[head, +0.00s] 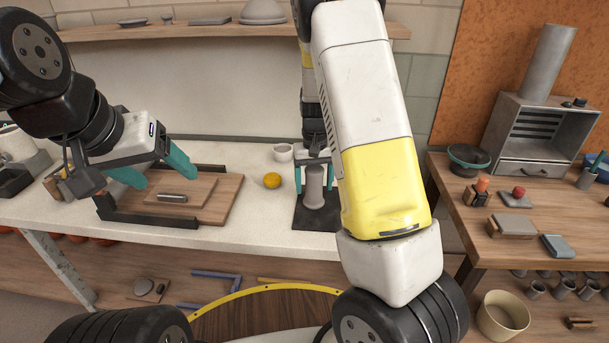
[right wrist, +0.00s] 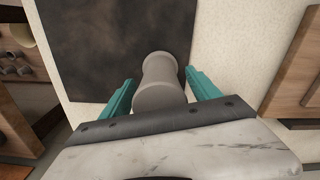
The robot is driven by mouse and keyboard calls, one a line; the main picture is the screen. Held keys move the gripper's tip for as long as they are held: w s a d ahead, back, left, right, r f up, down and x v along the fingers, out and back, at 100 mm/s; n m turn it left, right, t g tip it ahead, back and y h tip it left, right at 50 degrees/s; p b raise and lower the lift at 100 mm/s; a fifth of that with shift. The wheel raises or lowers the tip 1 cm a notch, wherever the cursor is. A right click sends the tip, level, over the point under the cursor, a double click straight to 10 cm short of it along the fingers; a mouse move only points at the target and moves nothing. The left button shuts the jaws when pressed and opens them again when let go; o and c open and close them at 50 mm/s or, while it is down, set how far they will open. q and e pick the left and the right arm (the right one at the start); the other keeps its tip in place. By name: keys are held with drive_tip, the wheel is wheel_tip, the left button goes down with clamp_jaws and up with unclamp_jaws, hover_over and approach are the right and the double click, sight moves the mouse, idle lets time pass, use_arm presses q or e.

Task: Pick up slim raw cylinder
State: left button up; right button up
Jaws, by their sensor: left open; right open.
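The slim raw cylinder (head: 315,187) is grey and stands upright on a dark square mat (head: 305,222) on the white table. In the right wrist view the cylinder (right wrist: 161,82) stands between the teal fingers. My right gripper (head: 315,172) is open with one finger on each side of the cylinder, gaps showing on both sides in the wrist view (right wrist: 160,90). My right arm hides part of the mat. My left gripper (head: 155,172) is open above a wooden board (head: 222,200), where a small metal cylinder (head: 172,197) lies.
A yellow ball (head: 272,180) and a small white cup (head: 283,152) stand left of the mat. A dark angled frame (head: 140,214) edges the board. At right is a wooden table (head: 475,240) with several items.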

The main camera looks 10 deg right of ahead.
clamp_jaws()
idle(0.3)
